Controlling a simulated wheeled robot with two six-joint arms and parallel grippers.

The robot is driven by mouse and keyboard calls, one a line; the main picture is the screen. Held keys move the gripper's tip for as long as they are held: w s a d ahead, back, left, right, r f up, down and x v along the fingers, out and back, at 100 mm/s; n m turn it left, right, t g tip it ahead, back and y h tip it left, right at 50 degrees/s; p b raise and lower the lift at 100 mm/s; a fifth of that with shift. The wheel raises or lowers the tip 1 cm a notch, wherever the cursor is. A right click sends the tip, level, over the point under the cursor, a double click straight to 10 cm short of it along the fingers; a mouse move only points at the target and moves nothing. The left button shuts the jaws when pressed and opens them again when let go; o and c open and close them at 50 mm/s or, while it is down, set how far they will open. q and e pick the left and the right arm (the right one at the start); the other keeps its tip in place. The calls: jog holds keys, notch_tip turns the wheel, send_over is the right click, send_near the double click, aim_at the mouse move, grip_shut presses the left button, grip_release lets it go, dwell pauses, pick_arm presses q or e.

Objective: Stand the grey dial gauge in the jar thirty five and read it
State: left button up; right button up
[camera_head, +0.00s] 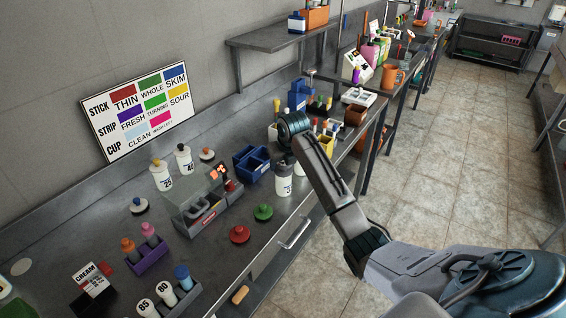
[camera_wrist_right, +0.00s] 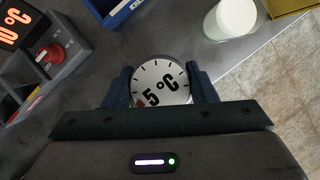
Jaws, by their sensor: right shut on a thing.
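My right gripper (camera_wrist_right: 160,82) is shut on the grey dial gauge (camera_wrist_right: 158,76), with a finger on each side of its round face. The face has black tick marks and shows "5 °C"; its stem is hidden, and I see no clear needle. In the head view, my right arm reaches over the bench; its gripper is mostly hidden at the arm's end. A white jar (camera_head: 284,186), whose number looks like 35, stands below it, its top partly covered by the arm. A pale round jar shows beyond the gauge in the wrist view (camera_wrist_right: 229,18). My left gripper is out of view.
A grey caddy (camera_head: 186,231) with an orange display stands left of the jar. Blue bins (camera_head: 251,164) sit behind it. Jars 25 (camera_head: 162,180) and another stand near the wall. Red (camera_head: 239,234) and green (camera_head: 263,212) lids lie near the bench's front edge.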

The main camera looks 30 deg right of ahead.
jog(key=o, duration=1.1)
jog(key=shift+r, duration=0.1)
